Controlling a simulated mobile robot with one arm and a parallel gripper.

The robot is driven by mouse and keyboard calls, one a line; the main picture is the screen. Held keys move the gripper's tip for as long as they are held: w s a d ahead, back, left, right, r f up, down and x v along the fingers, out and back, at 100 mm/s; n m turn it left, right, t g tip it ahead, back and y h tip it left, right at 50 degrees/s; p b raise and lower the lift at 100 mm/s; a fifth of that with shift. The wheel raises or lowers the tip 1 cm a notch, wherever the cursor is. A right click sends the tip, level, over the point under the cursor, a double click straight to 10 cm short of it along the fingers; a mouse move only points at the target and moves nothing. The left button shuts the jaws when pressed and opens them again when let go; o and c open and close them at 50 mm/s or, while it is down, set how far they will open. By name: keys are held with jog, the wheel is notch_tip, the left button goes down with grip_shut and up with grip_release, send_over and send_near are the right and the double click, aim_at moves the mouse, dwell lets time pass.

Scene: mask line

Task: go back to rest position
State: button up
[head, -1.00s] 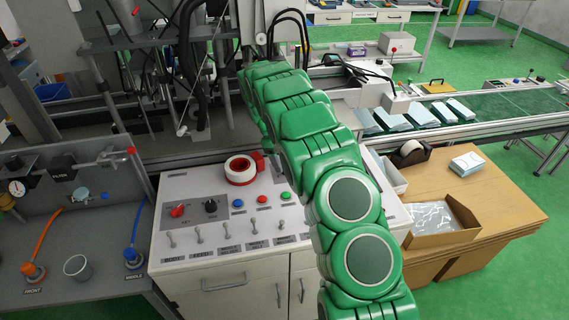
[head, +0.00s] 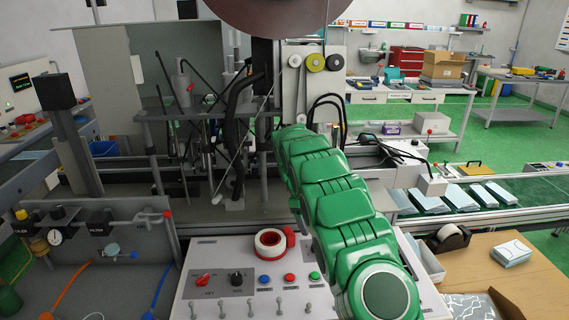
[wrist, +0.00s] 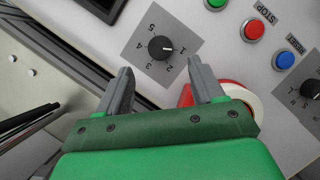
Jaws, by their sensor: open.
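My green arm reaches up the middle of the head view, over the control panel, and its far end hides the gripper there. In the wrist view my gripper (wrist: 160,88) is open, its two grey fingers apart with nothing between them. The fingers are over the white panel (wrist: 205,60), near a black numbered dial (wrist: 161,48). A red and white tape roll (wrist: 240,98) is partly hidden behind the right finger. In the head view the tape roll (head: 271,243) lies on the panel's back edge, left of my arm.
The control panel (head: 215,260) has knobs, buttons and toggle switches. A tape dispenser (head: 448,238) and a white pack (head: 512,253) stand on the wooden table (head: 480,268) at right. Pale packs (head: 430,201) lie on the conveyor behind. Machine frames and hoses crowd the left.

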jog(key=s+d+r+m+y, duration=0.1)
jog(key=s+d+r+m, duration=0.15)
jog(key=s+r, duration=0.75)
jog(key=s+d+r+m, duration=0.1)
jog(key=s+r+m, duration=0.2)
jog(key=s+r, duration=0.7)
jog(key=s+a+m+y, duration=0.1)
jog(key=s+m, duration=0.1)
jog(key=s, duration=1.5)
jog(key=s+a+f+m+t+y, duration=0.1)
jog(key=s+a, duration=0.1)
jog(key=s, duration=1.5)
jog(key=shift+a+f+m, duration=0.25)
jog(key=shift+f+m, duration=0.05)
jog(key=shift+m, duration=0.05)
jog(key=shift+o, duration=0.2)
jog(key=shift+w, duration=0.15)
